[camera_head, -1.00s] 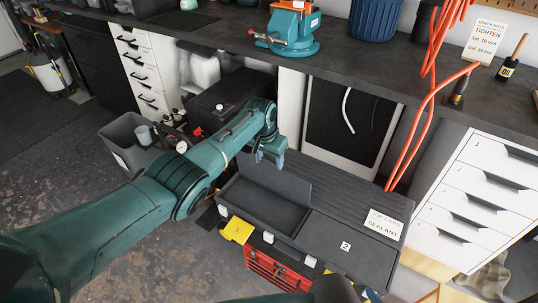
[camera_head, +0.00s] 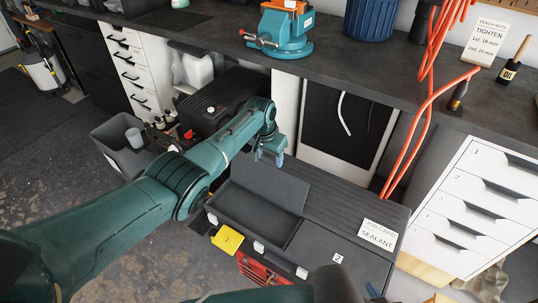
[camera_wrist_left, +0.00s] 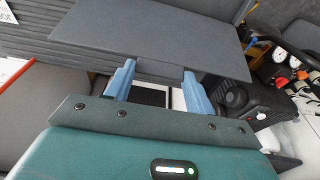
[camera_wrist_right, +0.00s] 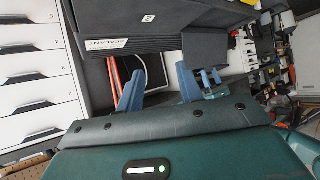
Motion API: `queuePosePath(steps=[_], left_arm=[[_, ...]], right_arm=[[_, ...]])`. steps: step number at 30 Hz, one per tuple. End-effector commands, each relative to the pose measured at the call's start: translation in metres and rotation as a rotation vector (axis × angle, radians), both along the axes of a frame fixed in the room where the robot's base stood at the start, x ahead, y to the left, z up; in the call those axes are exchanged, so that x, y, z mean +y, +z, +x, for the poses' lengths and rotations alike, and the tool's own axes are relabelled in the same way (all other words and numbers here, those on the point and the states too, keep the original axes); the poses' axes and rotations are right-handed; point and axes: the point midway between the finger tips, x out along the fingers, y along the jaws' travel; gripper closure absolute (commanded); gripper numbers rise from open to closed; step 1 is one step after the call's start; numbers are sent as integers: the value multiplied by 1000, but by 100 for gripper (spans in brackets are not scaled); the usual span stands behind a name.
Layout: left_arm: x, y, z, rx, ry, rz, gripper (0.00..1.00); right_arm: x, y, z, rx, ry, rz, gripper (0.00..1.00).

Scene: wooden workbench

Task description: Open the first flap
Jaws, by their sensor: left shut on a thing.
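A dark grey chest with two front compartments stands below the bench. Its first flap (camera_head: 272,182) is raised and leans back, and the compartment (camera_head: 250,216) in front of it shows open and dark. My left gripper (camera_head: 270,157) is at the top edge of this flap. In the left wrist view, its blue fingers (camera_wrist_left: 158,84) sit at the edge of the flap (camera_wrist_left: 150,42), shut on it. The second flap (camera_head: 345,268), marked 2, lies closed. My right gripper (camera_wrist_right: 160,88) shows in the right wrist view with its fingers apart and nothing between them; the head view does not show its fingers.
A yellow tag (camera_head: 228,240) hangs at the chest's front, above a red toolbox (camera_head: 262,271). A sealant job card (camera_head: 379,234) lies on the chest's right side. Orange hoses (camera_head: 427,110) hang behind it. White drawers (camera_head: 470,200) stand right, a grey bin (camera_head: 125,140) left.

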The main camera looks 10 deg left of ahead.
Motion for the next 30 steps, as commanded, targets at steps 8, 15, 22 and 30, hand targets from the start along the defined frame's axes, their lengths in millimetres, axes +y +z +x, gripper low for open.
queuePosePath(steps=[8,15,22,30], left_arm=[[-2,5,4,-15,-2,-4,35],[-1,2,2,-8,-1,-2,24],[0,7,1,-7,0,-1,24],[2,46,-6,-10,-1,-2,24]], right_arm=[[0,-2,-3,7,1,1,64],[0,-1,-2,5,0,0,64],[0,4,1,-2,0,0,64],[-7,11,0,23,-13,-17,64]])
